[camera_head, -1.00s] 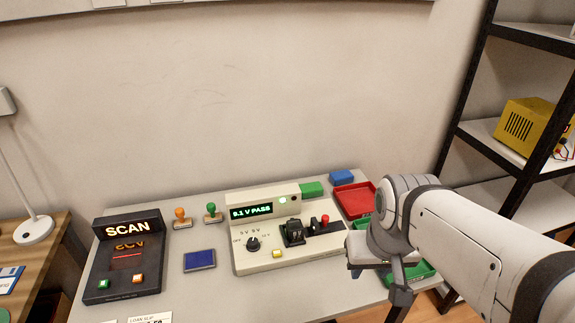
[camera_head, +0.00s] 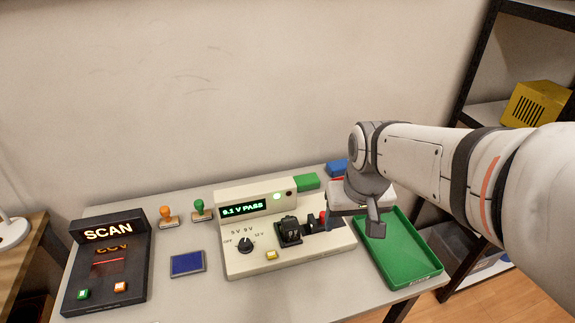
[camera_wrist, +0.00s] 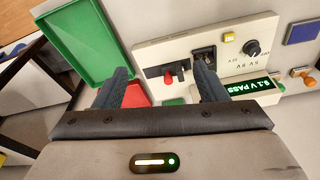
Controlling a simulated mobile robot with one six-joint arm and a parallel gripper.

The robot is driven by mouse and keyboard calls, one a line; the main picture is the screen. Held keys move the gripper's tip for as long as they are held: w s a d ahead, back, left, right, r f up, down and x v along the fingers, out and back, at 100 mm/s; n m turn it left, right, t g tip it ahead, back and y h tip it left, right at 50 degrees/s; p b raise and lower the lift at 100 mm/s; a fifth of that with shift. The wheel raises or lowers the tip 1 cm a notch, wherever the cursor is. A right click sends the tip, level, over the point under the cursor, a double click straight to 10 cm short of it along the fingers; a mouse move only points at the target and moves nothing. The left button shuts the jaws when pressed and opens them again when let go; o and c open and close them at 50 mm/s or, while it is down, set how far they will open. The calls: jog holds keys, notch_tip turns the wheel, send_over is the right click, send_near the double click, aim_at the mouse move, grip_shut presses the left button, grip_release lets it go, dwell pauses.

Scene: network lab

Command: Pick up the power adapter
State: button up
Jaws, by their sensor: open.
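The power adapter (camera_head: 289,231) appears to be the black block seated in the socket of the cream tester (camera_head: 245,263). It also shows in the wrist view (camera_wrist: 205,60), partly shadowed, just beyond the right fingertip. The tester's display reads "9.1 V PASS" with a lit green lamp. My gripper (camera_head: 375,215) is over the right end of the tester, by the trays.
A red lever knob (camera_head: 322,217) stands right of the adapter. An empty green tray (camera_head: 400,250) is at the table's right, with a red tray (camera_wrist: 137,95) mostly hidden in the head view. A scanner (camera_head: 108,262), two stamps and a blue pad (camera_head: 187,264) stand left.

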jog(key=n+b, duration=0.2)
jog(key=b, duration=0.1)
send_over(290, 222)
jog(key=s, duration=0.1)
jog(key=shift+g, duration=0.4)
jog(key=f, duration=0.6)
jog(key=d+f, duration=0.1)
jog(key=f, duration=0.2)
jog(key=shift+w+a+f, duration=0.1)
jog(key=shift+a+f, duration=0.1)
jog(key=shift+f, duration=0.2)
jog(key=f, duration=0.4)
jog(key=w+f, duration=0.1)
jog(key=f, duration=0.2)
jog(key=shift+a+b, duration=0.3)
jog(key=shift+b, duration=0.05)
jog(key=c, duration=1.2)
